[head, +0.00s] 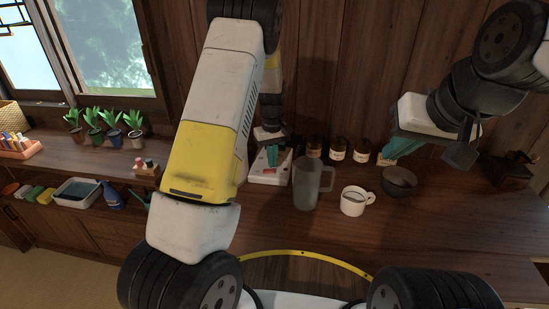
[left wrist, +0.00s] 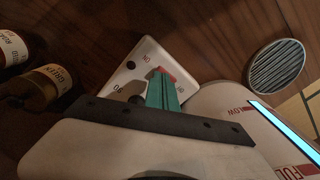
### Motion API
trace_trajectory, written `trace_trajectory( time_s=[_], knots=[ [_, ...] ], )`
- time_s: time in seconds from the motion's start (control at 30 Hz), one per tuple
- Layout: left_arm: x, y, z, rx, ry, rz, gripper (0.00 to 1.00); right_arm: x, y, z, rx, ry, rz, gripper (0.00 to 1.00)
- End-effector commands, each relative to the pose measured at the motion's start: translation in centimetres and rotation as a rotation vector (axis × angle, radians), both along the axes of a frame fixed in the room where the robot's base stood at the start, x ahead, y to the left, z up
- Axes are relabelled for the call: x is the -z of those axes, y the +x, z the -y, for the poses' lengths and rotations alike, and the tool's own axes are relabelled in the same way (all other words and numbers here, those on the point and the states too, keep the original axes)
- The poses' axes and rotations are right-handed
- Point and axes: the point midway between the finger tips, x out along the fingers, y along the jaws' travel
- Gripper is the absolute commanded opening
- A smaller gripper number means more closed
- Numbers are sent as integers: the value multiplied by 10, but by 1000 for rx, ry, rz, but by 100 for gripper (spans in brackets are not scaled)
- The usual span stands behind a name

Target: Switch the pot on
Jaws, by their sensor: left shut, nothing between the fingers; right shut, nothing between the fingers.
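My left gripper (head: 272,155) is shut, with its teal fingers pointing down at a white panel (head: 266,179). In the left wrist view, the teal fingertips (left wrist: 163,88) are at a red switch (left wrist: 168,74) on the white panel (left wrist: 143,58), which has small lettering; I cannot tell whether they touch. A pale rounded body (left wrist: 215,97) with red "LOW" and "FULL" marks and a bright blue strip (left wrist: 285,128) stands beside it, probably the pot. My forearm partly hides this area in the head view. My right gripper (head: 392,148) is shut above the counter.
A grey pitcher (head: 305,187), a white mug (head: 353,201) and a dark bowl (head: 398,183) stand close by on the counter. Brown jars (head: 338,150) line the wall behind. Potted plants (head: 94,124) stand at the left. The counter's right front is clear.

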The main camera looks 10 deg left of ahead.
Motion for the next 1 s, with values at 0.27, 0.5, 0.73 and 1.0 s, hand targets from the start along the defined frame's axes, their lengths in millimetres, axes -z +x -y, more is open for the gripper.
trace_trajectory(
  time_s=[0.27,0.5,0.73,1.0],
  knots=[
    [0,0,0,0,0,0,0,0,0,0,0,0,0,0],
    [0,0,0,0,0,0,0,0,0,0,0,0,0,0],
    [1,0,0,0,0,0,0,0,0,0,0,0,0,0],
    [5,0,0,0,0,-1,0,0,0,0,0,0,0,0]
  ],
)
